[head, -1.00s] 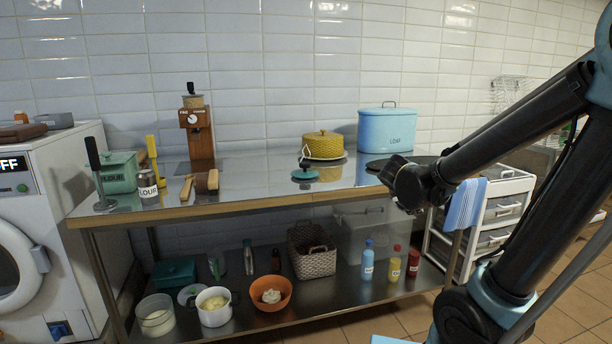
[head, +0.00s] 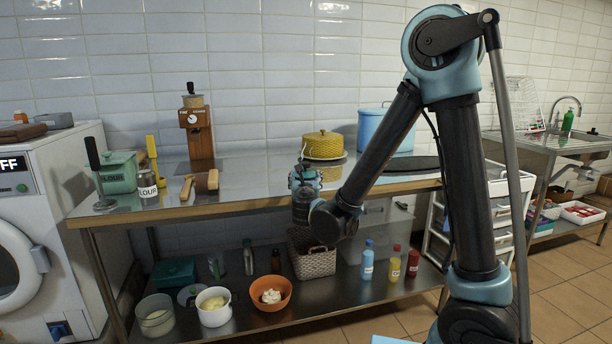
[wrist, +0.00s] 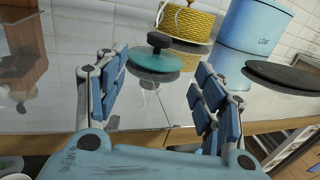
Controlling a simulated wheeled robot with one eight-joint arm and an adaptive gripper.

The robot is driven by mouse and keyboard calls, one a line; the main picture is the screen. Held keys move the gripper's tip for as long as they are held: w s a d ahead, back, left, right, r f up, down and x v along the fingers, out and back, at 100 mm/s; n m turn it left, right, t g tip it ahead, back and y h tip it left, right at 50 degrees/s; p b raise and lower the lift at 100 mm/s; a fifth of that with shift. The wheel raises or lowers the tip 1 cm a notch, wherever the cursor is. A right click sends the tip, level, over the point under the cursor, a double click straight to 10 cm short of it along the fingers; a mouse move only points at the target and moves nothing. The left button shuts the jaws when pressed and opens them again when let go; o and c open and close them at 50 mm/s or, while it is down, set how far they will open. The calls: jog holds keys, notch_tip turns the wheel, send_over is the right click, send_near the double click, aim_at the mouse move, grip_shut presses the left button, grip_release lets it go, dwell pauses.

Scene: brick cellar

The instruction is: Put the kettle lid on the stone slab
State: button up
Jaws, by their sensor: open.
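The teal kettle lid (wrist: 154,60) with a dark round knob lies on the metal tabletop, ahead of my gripper in the wrist view. My gripper (wrist: 160,78) is open and empty, its two padded fingers spread to either side of the lid's line, with the lid beyond them. In the head view my gripper (head: 304,178) is at the table's front edge and largely hides the lid. The stone slab (wrist: 284,76) is a dark, flat, round plate to the right of the lid. In the head view the slab (head: 412,164) is partly behind my arm.
A yellow ribbed pot (head: 323,145) stands behind the lid, and a blue bin (head: 370,128) stands behind the slab. The slab's top looks bare.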

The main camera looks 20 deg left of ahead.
aim_at(305, 166)
jog(key=x, duration=1.7)
jog(key=shift+w+a+f, duration=0.1)
jog(key=shift+w, duration=0.05)
jog(key=c, duration=1.3)
